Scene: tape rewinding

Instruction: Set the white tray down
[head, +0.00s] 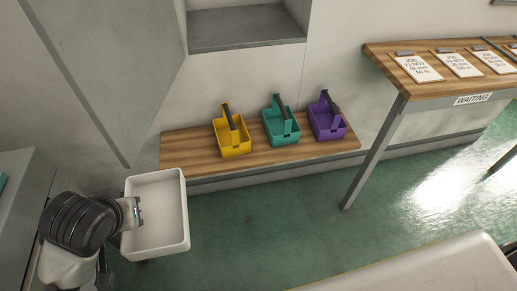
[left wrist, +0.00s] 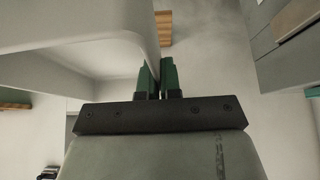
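The white tray (head: 183,207) is at the lower left of the head view, with its open top facing up and nothing visible inside. My left gripper (head: 138,212) is at the tray's left wall and is shut on it. In the left wrist view, the two green fingertips (left wrist: 157,78) are close together with the edge of the white tray (left wrist: 75,32) between them. The tray appears held in the air, beside the left end of the low wooden bench. Its underside and any contact below are hidden. My right gripper is in neither view.
Yellow (head: 232,138), teal (head: 281,126) and purple (head: 327,119) handled carriers stand on the low wooden bench (head: 190,155), whose left end is bare. A higher wooden shelf (head: 425,88) labelled WAITING holds several cards. Green floor (head: 270,215) is open in the middle. A grey cabinet (head: 20,190) is at left.

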